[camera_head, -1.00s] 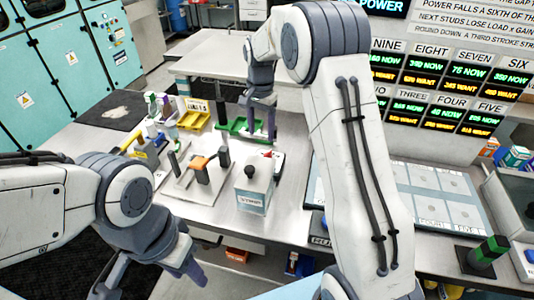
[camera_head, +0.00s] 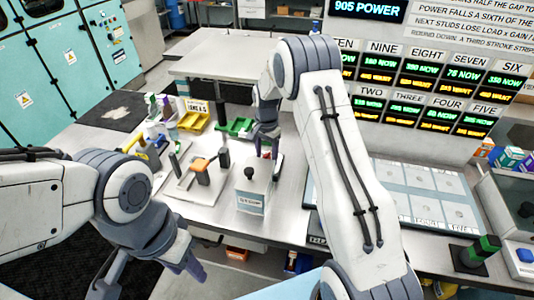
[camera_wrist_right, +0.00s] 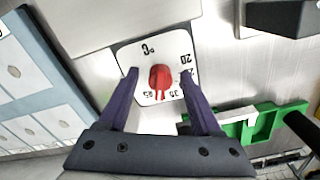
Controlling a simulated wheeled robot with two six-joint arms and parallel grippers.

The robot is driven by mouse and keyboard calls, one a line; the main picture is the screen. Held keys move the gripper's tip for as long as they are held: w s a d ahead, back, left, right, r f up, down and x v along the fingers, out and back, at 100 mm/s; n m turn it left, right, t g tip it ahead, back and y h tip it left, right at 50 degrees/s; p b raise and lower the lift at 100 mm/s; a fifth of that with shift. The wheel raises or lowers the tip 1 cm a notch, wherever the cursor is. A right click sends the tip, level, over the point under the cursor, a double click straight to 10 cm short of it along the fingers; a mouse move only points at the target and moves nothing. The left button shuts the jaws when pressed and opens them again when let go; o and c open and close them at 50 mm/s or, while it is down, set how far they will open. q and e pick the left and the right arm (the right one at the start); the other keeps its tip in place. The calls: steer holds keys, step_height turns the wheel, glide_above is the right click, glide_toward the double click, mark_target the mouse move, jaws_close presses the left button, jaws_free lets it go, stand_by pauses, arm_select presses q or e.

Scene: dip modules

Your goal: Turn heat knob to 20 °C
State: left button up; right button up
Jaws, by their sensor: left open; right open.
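The heat knob (camera_wrist_right: 160,77) is red and round, on a white dial plate (camera_wrist_right: 148,52) marked "°C", with 20 at the upper right and more numbers along its lower edge. Its exact pointer direction is hard to tell. My right gripper (camera_wrist_right: 164,73) is open, its two purple fingers on either side of the knob with gaps. In the head view my right gripper (camera_head: 266,146) is above the back of the white box, and the knob is mostly hidden. My left gripper (camera_head: 150,278) is open and empty at the lower left, away from the dial.
A white box (camera_head: 252,194) with a black knob stands in front of the dial. An orange-topped device (camera_head: 201,168) stands left of the box. A flat panel (camera_head: 425,195) lies to the right.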

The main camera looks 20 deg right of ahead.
jaws_close()
steer(key=shift+n, duration=0.3)
steer(key=n, duration=0.5)
steer(key=shift+n+b, duration=0.3)
steer(key=n, duration=0.6)
steer(key=shift+d, duration=0.1)
steer(key=n, duration=0.6)
steer(key=shift+n+b, duration=0.3)
steer(key=n, duration=0.6)
steer(key=shift+n, duration=0.4)
